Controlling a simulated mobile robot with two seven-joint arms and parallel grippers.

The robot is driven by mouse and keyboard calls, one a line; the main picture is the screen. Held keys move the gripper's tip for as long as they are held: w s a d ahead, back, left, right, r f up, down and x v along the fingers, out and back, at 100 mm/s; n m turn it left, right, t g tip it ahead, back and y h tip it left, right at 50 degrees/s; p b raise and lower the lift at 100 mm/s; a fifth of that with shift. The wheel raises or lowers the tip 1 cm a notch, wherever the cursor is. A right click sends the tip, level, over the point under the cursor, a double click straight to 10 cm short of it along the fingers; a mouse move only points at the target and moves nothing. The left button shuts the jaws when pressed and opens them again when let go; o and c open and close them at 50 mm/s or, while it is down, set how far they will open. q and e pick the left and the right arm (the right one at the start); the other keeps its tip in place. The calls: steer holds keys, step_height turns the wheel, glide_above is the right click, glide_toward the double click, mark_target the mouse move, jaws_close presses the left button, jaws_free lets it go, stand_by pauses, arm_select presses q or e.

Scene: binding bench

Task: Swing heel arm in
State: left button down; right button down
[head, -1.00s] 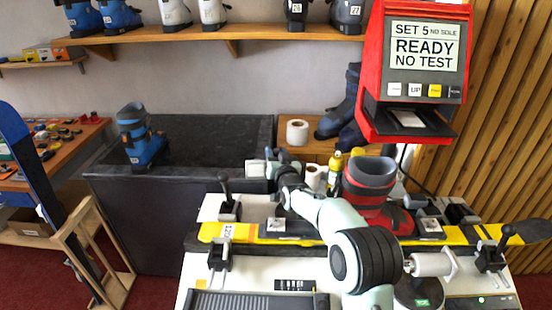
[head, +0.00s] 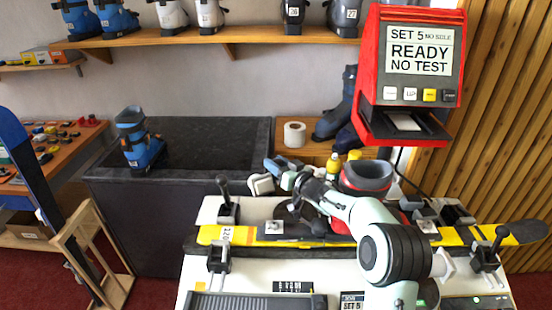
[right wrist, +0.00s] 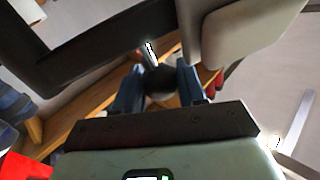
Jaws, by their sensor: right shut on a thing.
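My right gripper (head: 275,170) is at the back of the bench, left of the red boot with a grey cuff (head: 367,176). In the right wrist view its two blue fingers are shut on a dark round knob (right wrist: 160,83). A pale pad (right wrist: 245,35) and a black bar (right wrist: 95,60) lie just beyond the fingers; they look like parts of the heel arm, but how they join the knob is unclear. The pale pad also shows beside the gripper in the head view (head: 261,185). My forearm hides part of the boot. My left gripper is out of view.
A yellow ski (head: 210,234) lies across the white bench, with black clamp levers (head: 226,200) around it. A red tester (head: 368,70) reading "READY NO TEST" stands behind at right. A white roll (head: 294,134) and yellow bottles (head: 334,163) are behind the gripper.

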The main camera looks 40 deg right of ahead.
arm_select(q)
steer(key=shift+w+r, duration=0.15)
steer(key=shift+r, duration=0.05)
arm_select(e)
steer(key=shift+r, duration=0.3)
steer(key=c, duration=0.7)
jaws_free()
steer(key=shift+s+f, duration=0.1)
steer(key=shift+s+f, duration=0.1)
steer(key=shift+s, duration=0.1)
steer(key=s+b, duration=0.2)
steer(key=s, duration=0.4)
steer(key=shift+s+d, duration=0.1)
steer(key=shift+s, duration=0.15)
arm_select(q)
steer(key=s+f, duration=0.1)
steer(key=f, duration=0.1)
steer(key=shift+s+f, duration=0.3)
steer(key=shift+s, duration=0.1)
arm_select(e)
steer(key=shift+s, duration=0.3)
